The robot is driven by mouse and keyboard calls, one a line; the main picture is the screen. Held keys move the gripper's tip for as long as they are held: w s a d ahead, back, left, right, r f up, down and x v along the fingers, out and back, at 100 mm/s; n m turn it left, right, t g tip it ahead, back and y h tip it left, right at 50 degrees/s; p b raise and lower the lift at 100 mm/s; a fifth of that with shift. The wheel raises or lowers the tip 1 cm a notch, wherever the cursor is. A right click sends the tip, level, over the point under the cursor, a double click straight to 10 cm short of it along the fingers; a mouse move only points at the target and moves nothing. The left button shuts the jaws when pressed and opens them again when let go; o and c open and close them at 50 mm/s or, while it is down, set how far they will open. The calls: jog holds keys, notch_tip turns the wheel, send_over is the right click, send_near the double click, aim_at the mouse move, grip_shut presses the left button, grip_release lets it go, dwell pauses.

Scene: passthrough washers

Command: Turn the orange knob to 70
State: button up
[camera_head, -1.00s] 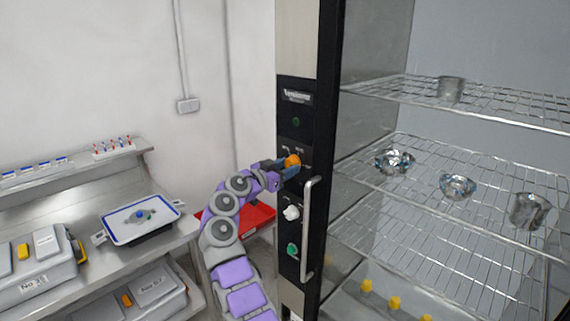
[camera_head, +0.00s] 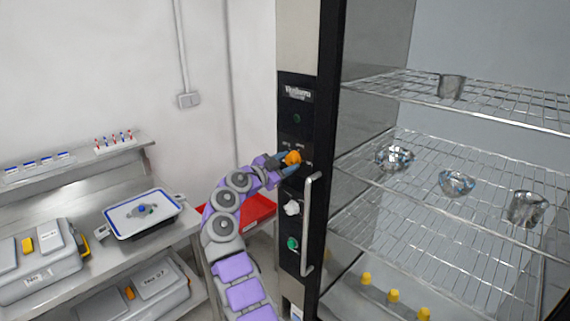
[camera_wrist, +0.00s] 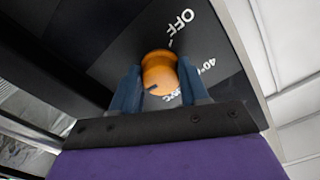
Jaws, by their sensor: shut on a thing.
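The orange knob (camera_head: 292,158) sits on the black control panel (camera_head: 291,182) of the washer, above a white knob and a green knob. My gripper (camera_head: 286,163) reaches the knob from the left. In the wrist view, my gripper's two blue fingers (camera_wrist: 160,88) are closed on either side of the knob.
Below are the white knob (camera_head: 291,208), the green knob (camera_head: 292,244) and a vertical door handle (camera_head: 311,226) just right of them. Wire racks (camera_head: 440,180) holding metal vessels are at right. A steel bench (camera_head: 90,225) with boxes and a tray stands at left.

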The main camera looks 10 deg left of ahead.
jog(key=o, duration=1)
jog(key=shift+w+f, duration=0.2)
jog(key=shift+w, duration=0.15)
jog(key=shift+s+r, duration=0.1)
jog(key=shift+s, duration=0.05)
jog(key=v, duration=1.7)
jog(key=shift+s+a, duration=0.1)
jog(key=shift+a, duration=0.05)
